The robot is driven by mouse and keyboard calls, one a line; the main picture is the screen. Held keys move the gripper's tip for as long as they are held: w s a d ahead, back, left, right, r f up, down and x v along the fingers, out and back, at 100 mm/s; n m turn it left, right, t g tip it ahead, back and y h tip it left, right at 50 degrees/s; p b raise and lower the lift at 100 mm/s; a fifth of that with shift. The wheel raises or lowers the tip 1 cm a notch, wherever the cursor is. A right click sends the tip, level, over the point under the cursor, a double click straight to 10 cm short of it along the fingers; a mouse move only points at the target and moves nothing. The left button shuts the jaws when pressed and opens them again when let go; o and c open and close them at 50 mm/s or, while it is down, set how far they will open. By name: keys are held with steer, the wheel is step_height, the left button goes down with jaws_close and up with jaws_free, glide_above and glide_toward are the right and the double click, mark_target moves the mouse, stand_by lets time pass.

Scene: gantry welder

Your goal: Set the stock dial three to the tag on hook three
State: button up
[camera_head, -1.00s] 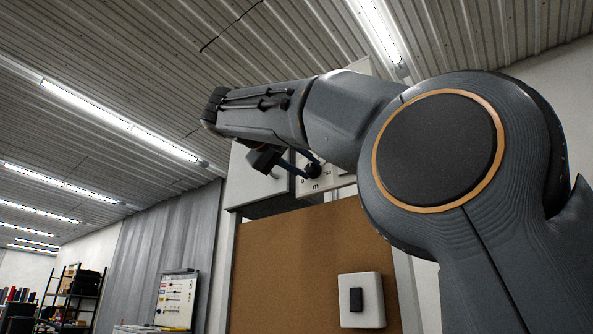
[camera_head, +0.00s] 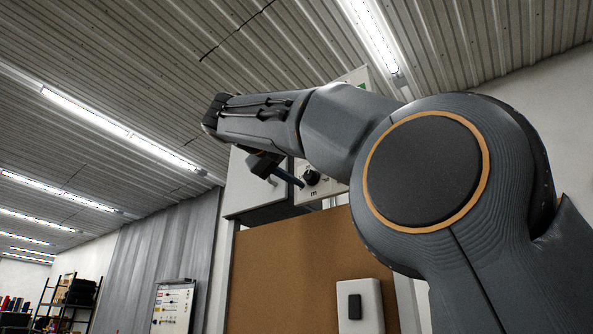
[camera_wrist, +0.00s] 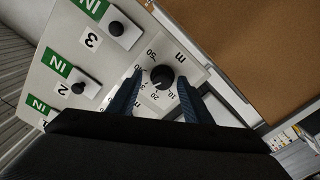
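A black round dial knob (camera_wrist: 163,76) sits on a white plate marked with numbers such as 10, 20 and 50, beside a mark that looks like an "m" or a sideways 3. The knob's light pointer line is toward the bottom left, though its exact reading is unclear. The same dial (camera_head: 312,177) shows in the head view. My gripper (camera_wrist: 160,77) is open, its two blue fingers spread on either side of the knob, with visible gaps. In the head view my gripper (camera_head: 299,183) is just left of the dial. No readable hook tag shows.
In the wrist view a light panel carries green IN labels (camera_wrist: 58,62) numbered 2 and 3, with black knobs. A brown board (camera_head: 290,260) hangs below the dial, with a white switch box (camera_head: 372,305). A white board (camera_head: 172,308) with small coloured items stands far left.

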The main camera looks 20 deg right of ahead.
steer(key=shift+a+f, duration=0.1)
steer(key=shift+a, duration=0.05)
steer(key=v, duration=0.7)
steer(key=shift+s+a, duration=0.2)
steer(key=shift+a, duration=0.05)
stand_by(0.5)
